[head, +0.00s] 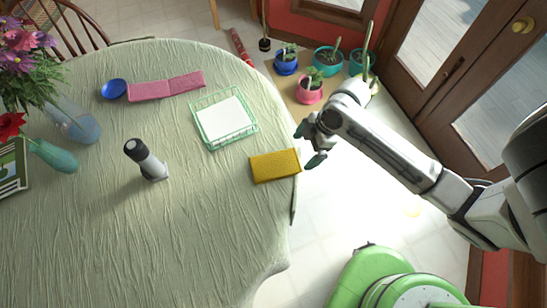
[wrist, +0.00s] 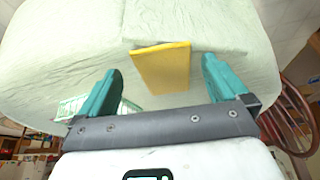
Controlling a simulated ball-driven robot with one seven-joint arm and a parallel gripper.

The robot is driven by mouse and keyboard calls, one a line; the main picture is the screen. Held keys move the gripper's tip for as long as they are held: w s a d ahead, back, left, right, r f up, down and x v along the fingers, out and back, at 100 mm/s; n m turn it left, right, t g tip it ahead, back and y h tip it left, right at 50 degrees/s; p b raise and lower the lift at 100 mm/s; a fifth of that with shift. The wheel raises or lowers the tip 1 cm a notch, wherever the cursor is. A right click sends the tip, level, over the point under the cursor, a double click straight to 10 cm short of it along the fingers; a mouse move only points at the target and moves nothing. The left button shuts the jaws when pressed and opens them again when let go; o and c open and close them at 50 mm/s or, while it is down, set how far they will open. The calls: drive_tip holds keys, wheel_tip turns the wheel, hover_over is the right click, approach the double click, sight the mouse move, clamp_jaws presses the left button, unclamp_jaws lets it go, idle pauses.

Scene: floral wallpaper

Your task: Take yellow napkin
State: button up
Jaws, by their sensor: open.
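The yellow napkin (head: 275,166) is a flat folded rectangle lying at the right edge of the round table, on its green cloth. In the wrist view the napkin (wrist: 163,68) shows ahead of my gripper, between the lines of the two teal fingers. My gripper (head: 308,143) is open and empty, just right of the napkin near the table edge in the head view. In the wrist view its fingertips (wrist: 160,70) are spread wide on either side of the napkin. I cannot tell whether they touch it.
A green wire basket with white paper (head: 203,132) stands just behind the napkin. A grey pepper mill (head: 146,160), a pink cloth (head: 165,87), a blue bowl (head: 113,90) and vases are farther left. Potted plants (head: 310,85) stand beyond the table. The front of the table is clear.

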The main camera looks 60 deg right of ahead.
sight(296, 160)
drive_tip(key=x, duration=0.5)
drive_tip(key=shift+p, duration=0.3)
drive_tip(key=shift+c, duration=0.2)
drive_tip(key=c, duration=0.6)
